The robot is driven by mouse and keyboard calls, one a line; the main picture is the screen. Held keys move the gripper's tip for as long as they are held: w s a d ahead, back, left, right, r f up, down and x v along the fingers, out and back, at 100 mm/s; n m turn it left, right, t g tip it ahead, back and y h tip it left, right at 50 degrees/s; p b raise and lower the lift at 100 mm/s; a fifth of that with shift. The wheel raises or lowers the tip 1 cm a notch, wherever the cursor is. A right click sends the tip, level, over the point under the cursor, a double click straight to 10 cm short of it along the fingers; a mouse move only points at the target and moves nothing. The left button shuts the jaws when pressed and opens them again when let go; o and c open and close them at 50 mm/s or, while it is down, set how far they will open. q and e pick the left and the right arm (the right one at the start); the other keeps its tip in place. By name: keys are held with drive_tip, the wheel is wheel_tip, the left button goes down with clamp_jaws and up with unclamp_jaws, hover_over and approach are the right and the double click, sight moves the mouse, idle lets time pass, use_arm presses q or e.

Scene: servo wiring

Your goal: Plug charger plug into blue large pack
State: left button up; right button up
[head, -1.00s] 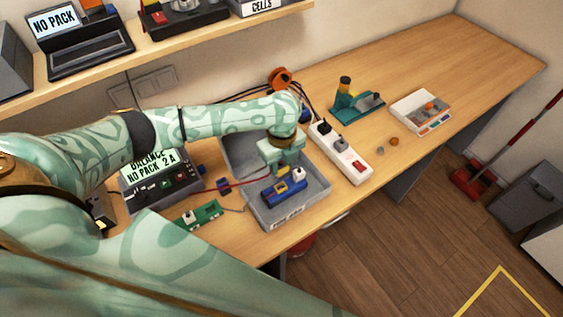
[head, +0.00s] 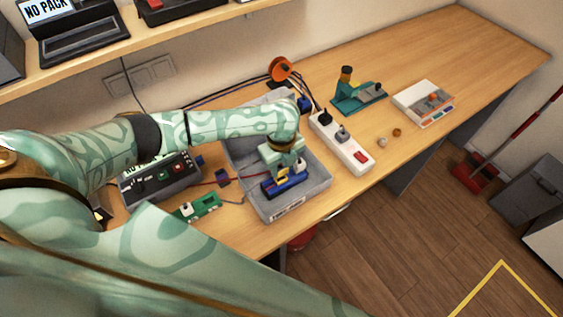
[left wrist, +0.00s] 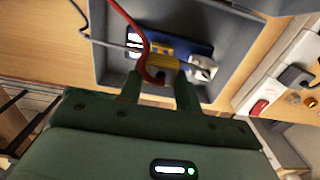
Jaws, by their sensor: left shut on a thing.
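The blue large pack (head: 290,187) lies in the grey tray (head: 262,204), with a white connector (left wrist: 203,68) at one end. My left gripper (head: 282,173) is over the pack, fingers pointing down. In the left wrist view it (left wrist: 160,80) is shut on a yellow plug (left wrist: 162,63), which I take to be the charger plug. A red cable (left wrist: 143,30) loops by the plug. The plug is against or just over the pack; I cannot tell whether it is seated. The gripper hides much of the pack in the head view. My right gripper is not in view.
The charger (head: 160,184) stands left of the tray. A green board (head: 198,206) and a dark connector (head: 222,176) lie near it. A white power strip (head: 342,143) stands right of the tray. The teal stand (head: 358,98) and white box (head: 424,103) are farther right.

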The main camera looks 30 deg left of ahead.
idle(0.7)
use_arm(q)
drive_tip(key=shift+p, duration=0.45)
idle(0.4)
drive_tip(key=shift+p, duration=0.4)
idle(0.5)
drive_tip(key=shift+p, duration=0.35)
drive_tip(key=shift+f+b, duration=0.9)
drive_tip(key=shift+f, duration=0.5)
